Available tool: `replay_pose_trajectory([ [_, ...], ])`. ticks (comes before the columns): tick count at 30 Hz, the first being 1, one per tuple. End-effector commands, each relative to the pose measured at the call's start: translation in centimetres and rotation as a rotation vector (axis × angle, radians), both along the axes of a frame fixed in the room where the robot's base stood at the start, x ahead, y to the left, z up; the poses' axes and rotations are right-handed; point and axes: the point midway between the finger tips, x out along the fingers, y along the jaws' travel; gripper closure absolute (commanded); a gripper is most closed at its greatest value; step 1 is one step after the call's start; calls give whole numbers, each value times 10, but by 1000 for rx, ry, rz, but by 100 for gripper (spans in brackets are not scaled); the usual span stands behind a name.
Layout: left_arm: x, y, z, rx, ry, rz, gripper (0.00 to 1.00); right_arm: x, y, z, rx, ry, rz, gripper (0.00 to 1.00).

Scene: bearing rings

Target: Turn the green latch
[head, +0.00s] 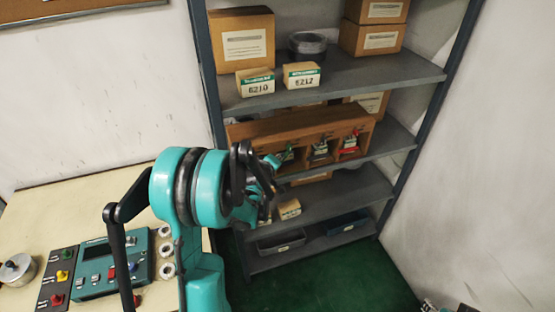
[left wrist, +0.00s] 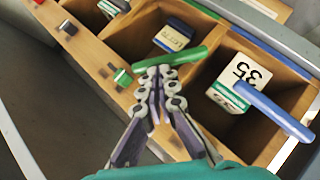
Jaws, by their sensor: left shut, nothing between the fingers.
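The green latch (left wrist: 172,60) is a bar lying across the front of an open compartment in the wooden rack (left wrist: 85,40). In the head view the green latch (head: 272,160) shows at the left part of the rack (head: 300,130), partly behind my arm. My left gripper (left wrist: 161,84) is shut and empty, its fingertips right at the near side of the green latch. I cannot tell whether they touch it. In the head view the left gripper (head: 266,172) is in front of the rack's left end. My right gripper is not in view.
A blue latch (left wrist: 275,110) lies close to the right of the green one, by a box marked 35 (left wrist: 238,82). A green knob (left wrist: 122,77) is on the rack front. The upper shelf (head: 350,75) is above the rack. A control panel (head: 110,262) is on the table.

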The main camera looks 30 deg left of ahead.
Motion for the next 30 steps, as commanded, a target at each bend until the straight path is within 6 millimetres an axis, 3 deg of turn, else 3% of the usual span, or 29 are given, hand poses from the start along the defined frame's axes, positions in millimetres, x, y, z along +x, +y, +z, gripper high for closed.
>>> replay_pose_trajectory([
  [17, 6, -6, 0, 78, 91, -3, 100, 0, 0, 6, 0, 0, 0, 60],
  [30, 22, -20, -7, 304, 354, -4, 100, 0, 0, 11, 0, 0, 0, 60],
])
